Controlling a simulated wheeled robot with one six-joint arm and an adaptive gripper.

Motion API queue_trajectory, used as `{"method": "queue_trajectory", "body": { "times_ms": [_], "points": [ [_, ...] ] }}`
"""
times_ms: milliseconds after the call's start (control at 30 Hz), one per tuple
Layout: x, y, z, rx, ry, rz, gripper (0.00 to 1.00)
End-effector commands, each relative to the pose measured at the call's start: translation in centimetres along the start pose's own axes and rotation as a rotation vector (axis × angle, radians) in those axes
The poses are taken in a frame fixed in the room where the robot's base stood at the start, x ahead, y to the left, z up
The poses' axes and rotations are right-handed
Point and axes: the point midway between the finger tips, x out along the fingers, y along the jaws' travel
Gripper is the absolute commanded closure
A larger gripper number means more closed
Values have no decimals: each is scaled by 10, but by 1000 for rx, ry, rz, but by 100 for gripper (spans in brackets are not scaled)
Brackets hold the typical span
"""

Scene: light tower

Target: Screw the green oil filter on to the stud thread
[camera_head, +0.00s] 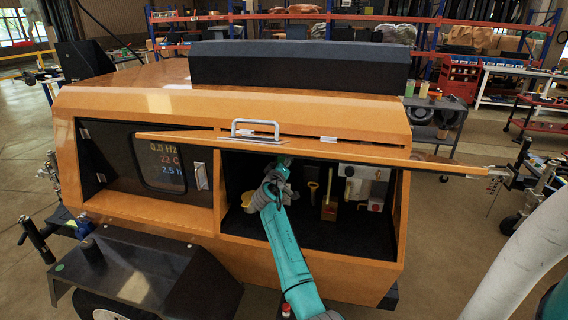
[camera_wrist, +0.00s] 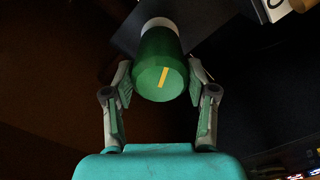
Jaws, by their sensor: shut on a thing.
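The green oil filter (camera_wrist: 160,68) is between the two fingers of my gripper (camera_wrist: 160,85) in the wrist view. It is a green cylinder with a yellow stripe on its near end and a pale band at its far end. My gripper is shut on its sides. The far end of the filter points at a dark surface, and I cannot tell whether it touches it. The stud thread is not visible. In the head view my teal arm reaches into the open compartment (camera_head: 320,225) of the orange light tower (camera_head: 150,105), and the gripper end is partly hidden.
A raised orange door (camera_head: 400,158) with a metal handle spans above the compartment. A dark panel with a display (camera_head: 160,160) lies left.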

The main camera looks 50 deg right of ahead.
Motion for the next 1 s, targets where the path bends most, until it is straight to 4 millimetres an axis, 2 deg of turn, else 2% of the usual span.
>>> {"method": "queue_trajectory", "body": {
  "times_ms": [567, 1000],
  "points": [
    [1, 1, -1, 1, 1, 1, 85],
    [10, 1, -1, 1, 1, 2, 85]
  ]
}}
